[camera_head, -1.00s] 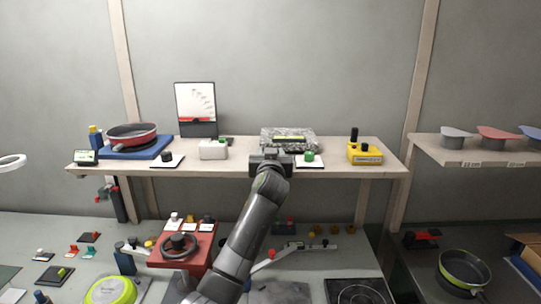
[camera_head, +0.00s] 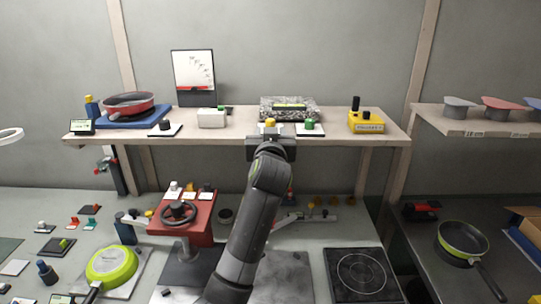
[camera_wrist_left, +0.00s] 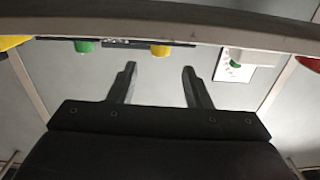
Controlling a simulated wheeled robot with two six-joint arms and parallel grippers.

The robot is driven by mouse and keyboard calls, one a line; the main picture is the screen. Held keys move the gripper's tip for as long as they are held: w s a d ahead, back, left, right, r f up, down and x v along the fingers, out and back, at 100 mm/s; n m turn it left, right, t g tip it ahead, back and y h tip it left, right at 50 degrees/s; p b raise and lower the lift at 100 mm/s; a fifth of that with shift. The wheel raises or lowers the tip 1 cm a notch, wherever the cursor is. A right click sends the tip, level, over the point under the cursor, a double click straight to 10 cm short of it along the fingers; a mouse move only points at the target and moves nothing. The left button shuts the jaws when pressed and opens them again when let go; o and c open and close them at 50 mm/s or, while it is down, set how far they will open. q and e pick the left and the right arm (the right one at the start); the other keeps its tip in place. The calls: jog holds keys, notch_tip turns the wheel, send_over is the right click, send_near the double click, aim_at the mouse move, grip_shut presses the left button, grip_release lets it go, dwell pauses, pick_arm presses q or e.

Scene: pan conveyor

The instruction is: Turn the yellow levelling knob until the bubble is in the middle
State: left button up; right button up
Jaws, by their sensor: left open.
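The yellow levelling knob (camera_head: 270,123) stands at the shelf's front, just left of a green knob (camera_head: 309,125). Behind them is a speckled stone block (camera_head: 267,114) with a yellow-green level vial (camera_head: 289,106); the bubble's place is too small to tell. My left gripper (camera_head: 271,137) is at the shelf's front edge, just in front of the yellow knob and apart from it. In the left wrist view the yellow knob (camera_wrist_left: 160,50) shows beyond and between the open, empty fingers (camera_wrist_left: 158,72); the green knob (camera_wrist_left: 84,46) is to the left. My right gripper is not in view.
The shelf (camera_head: 345,138) also holds a white box (camera_head: 212,119), a dark knob on a plate (camera_head: 165,126), a red pan (camera_head: 128,103) and a yellow box (camera_head: 366,122). Below stand a red handwheel unit (camera_head: 205,225) and a hob (camera_head: 361,272).

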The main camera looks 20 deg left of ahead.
pick_arm(q)
jog(key=b+v, duration=0.2)
jog(key=v, duration=0.7)
